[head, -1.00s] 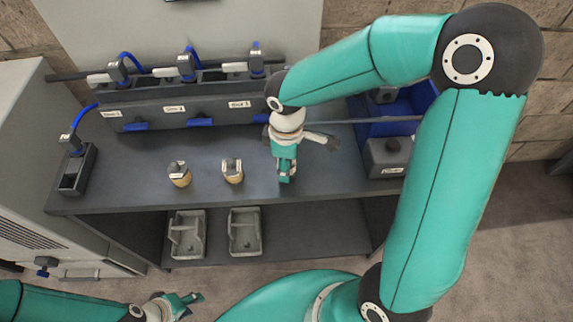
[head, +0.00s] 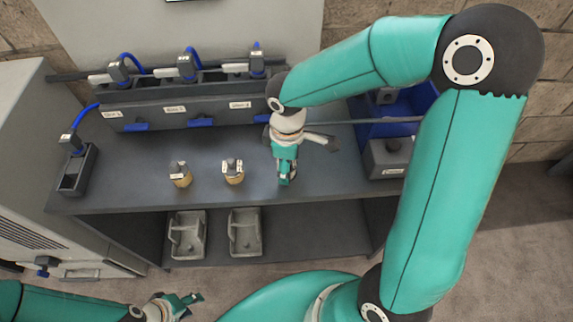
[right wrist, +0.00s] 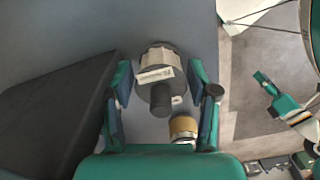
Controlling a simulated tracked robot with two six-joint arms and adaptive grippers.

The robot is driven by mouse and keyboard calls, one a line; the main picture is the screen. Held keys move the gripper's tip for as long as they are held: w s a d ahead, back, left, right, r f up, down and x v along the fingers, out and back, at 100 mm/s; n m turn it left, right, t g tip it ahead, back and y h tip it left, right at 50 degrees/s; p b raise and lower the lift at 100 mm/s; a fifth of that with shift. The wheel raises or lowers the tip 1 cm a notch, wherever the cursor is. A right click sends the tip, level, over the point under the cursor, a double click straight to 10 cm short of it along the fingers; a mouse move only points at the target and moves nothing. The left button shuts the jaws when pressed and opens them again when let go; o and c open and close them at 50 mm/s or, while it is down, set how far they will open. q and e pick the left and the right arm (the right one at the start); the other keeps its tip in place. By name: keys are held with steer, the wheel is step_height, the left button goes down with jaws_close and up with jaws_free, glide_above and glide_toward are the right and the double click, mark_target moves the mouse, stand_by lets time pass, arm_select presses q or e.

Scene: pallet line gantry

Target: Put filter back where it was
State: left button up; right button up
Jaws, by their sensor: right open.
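Two tan filters with grey tops stand upright on the dark bench, a left filter (head: 180,175) and a right filter (head: 233,172). My right gripper (head: 286,178) is over the bench, just right of the right filter. In the right wrist view its fingers (right wrist: 162,100) are open, with a grey labelled piece (right wrist: 160,73) in view between them and a tan filter body (right wrist: 183,128) lower down; contact cannot be told. The slotted block (head: 185,108) stands along the back of the bench. My left gripper (head: 183,303) is low at the front, off the bench; its jaw opening is unclear.
A small dark holder (head: 78,172) with a blue hose stands at the bench's left end. A blue bin (head: 382,128) and a grey box (head: 388,160) are on the right. Two grey trays (head: 187,236) sit on the lower shelf. The bench front is clear.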

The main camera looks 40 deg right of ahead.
step_height(320, 180, up, 7)
steer(key=shift+f, duration=0.1)
steer(key=shift+s, duration=0.15)
stand_by(0.6)
